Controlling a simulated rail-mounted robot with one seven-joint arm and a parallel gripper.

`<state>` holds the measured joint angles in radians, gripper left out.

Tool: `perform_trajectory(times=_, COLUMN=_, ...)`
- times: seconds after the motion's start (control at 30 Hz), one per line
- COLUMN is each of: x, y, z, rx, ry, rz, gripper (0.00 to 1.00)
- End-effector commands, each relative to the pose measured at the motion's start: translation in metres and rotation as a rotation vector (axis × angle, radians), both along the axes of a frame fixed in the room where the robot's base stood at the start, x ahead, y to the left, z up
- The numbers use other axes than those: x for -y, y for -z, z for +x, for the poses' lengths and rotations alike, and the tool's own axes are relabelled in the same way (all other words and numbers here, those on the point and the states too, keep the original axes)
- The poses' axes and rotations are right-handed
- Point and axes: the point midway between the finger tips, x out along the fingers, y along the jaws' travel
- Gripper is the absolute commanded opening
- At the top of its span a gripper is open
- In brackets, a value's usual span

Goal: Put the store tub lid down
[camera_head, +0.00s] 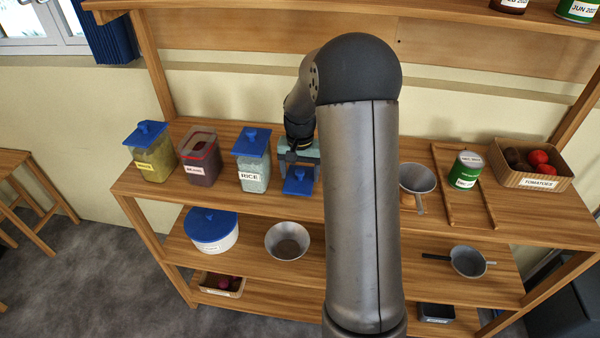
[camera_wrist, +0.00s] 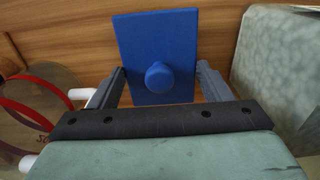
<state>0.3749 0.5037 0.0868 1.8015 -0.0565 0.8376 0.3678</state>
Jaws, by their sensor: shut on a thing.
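The square blue lid (camera_head: 298,183) with a round knob is at the front of the upper shelf, right of the rice tub (camera_head: 252,171). My gripper (camera_head: 300,170) is at the lid, partly hidden by my arm. In the wrist view the lid (camera_wrist: 137,45) lies between the two fingers of my gripper (camera_wrist: 162,80), knob towards the camera, and the gripper is shut on it. Whether the lid touches the shelf I cannot tell. A tub with dark red contents (camera_head: 200,163) has no blue lid on it.
A blue-lidded tub with yellow-green contents (camera_head: 152,160) stands at the far left. A grey funnel-like vessel (camera_head: 416,180), a green can (camera_head: 465,171) and a tomato box (camera_head: 532,183) stand right of my arm. The shelf's front edge is close to the lid.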

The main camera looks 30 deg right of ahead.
Motion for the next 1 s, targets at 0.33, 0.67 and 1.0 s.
perform_trajectory(times=0.33, x=0.000, y=0.011, z=0.000, rx=0.000, ry=0.000, rz=0.000, gripper=0.50)
perform_trajectory(times=0.67, x=0.000, y=0.014, z=-0.001, rx=0.000, ry=0.000, rz=0.000, gripper=0.81)
perform_trajectory(times=1.0, x=0.000, y=-0.012, z=0.001, rx=0.005, ry=0.001, rz=-0.001, gripper=0.81)
